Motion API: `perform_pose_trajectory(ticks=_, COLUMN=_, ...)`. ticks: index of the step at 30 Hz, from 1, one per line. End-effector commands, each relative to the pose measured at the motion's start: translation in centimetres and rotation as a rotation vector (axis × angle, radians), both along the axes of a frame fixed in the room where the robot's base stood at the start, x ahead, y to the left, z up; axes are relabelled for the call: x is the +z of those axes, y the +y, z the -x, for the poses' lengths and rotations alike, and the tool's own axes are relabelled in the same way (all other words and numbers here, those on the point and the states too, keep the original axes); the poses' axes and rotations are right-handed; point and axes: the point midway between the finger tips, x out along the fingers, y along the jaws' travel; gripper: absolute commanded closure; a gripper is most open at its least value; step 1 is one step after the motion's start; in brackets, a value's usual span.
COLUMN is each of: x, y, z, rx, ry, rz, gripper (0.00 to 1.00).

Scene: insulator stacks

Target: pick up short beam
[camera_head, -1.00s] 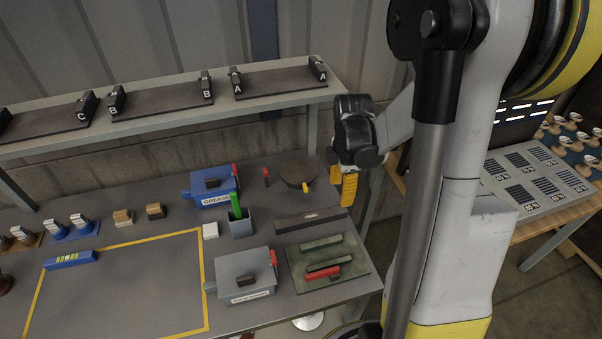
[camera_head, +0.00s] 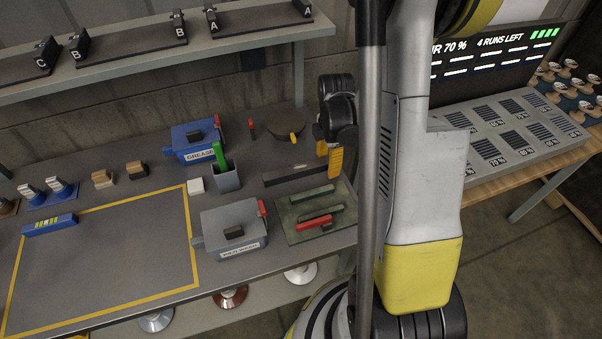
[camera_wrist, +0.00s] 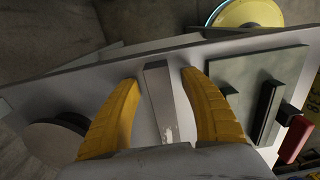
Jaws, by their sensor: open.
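A grey bar, which looks like the short beam (camera_head: 290,174), lies flat on the workbench (camera_head: 120,225) between the green mat and the round dark disc. In the wrist view the beam (camera_wrist: 160,110) runs lengthwise between my two yellow fingers. My gripper (camera_wrist: 160,78) is open, with a finger on either side of the beam and a visible gap at each side. In the head view my gripper (camera_head: 335,160) hangs by the beam's right end, which it partly hides. I cannot tell how high the fingertips are above the bench.
Right of the beam in the wrist view is a green mat (camera_wrist: 238,78) with dark bars and a red-handled tool. The dark disc (camera_wrist: 52,142) is at left. A green-handled item stands in a grey cup (camera_head: 227,180). The grey box (camera_head: 232,225) and blue grease box (camera_head: 195,140) are nearby.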

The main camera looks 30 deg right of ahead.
Motion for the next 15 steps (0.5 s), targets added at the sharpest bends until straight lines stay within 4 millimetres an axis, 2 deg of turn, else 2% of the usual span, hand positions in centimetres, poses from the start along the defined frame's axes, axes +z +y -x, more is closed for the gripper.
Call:
perform_pose_trajectory(ticks=4, x=0.16, y=0.00, z=0.01, rx=0.000, ry=0.000, rz=0.000, gripper=0.48)
perform_pose_trajectory(ticks=5, x=0.16, y=0.00, z=0.01, rx=0.000, ry=0.000, rz=0.000, gripper=0.55)
perform_pose_trajectory(ticks=9, x=0.17, y=-0.01, z=0.01, rx=0.000, ry=0.000, rz=0.000, gripper=0.98)
perform_pose_trajectory(ticks=15, x=0.16, y=0.00, z=0.02, rx=0.000, ry=0.000, rz=0.000, gripper=1.00)
